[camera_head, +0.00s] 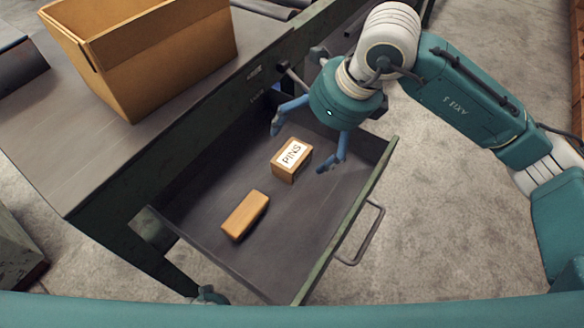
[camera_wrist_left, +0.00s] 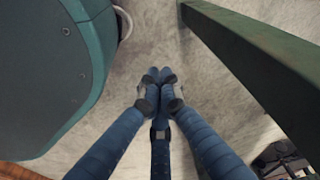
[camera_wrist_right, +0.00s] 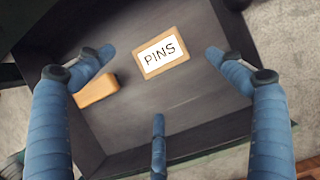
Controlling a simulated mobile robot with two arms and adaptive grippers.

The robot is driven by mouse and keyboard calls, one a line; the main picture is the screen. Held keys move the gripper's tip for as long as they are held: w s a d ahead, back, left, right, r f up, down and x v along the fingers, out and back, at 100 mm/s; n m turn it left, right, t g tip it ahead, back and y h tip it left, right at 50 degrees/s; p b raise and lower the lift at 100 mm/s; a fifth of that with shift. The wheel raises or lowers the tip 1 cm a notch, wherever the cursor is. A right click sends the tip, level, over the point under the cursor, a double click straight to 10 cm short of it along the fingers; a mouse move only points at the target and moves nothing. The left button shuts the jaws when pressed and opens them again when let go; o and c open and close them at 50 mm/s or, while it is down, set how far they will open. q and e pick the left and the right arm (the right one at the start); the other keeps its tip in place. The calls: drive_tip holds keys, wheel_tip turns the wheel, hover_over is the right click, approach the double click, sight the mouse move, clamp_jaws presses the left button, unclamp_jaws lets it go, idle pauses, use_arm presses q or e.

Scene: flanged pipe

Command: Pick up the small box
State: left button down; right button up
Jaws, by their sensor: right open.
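The small box (camera_head: 291,162), tan with a white label reading PINS, sits in the open drawer (camera_head: 190,205). It also shows in the right wrist view (camera_wrist_right: 162,53), upright with its label up. My right gripper (camera_head: 302,147) is open above the drawer, with its blue fingers spread around the box's area. In the right wrist view the fingers (camera_wrist_right: 160,68) frame the box with gaps and nothing is between them. My left gripper (camera_wrist_left: 158,82) has its fingertips together and empty, over the floor beside a green edge.
A plain tan block (camera_head: 245,215) lies in the drawer near the small box; it also shows in the right wrist view (camera_wrist_right: 96,90). The drawer has raised walls and a front handle (camera_head: 366,240). A large open cardboard box (camera_head: 150,65) stands on the bench (camera_head: 75,140).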

sight(292, 154)
drive_tip(key=x, duration=0.9)
drive_tip(key=shift+w+a+f, duration=0.2)
drive_tip(key=shift+w+f, duration=0.05)
drive_tip(key=shift+f, duration=0.05)
drive_tip(key=c, duration=1.5)
use_arm(q)
drive_tip(key=shift+w+r, duration=0.55)
drive_tip(key=shift+r, duration=0.2)
use_arm(e)
drive_tip(key=shift+c, duration=0.7)
drive_tip(key=shift+r, duration=0.15)
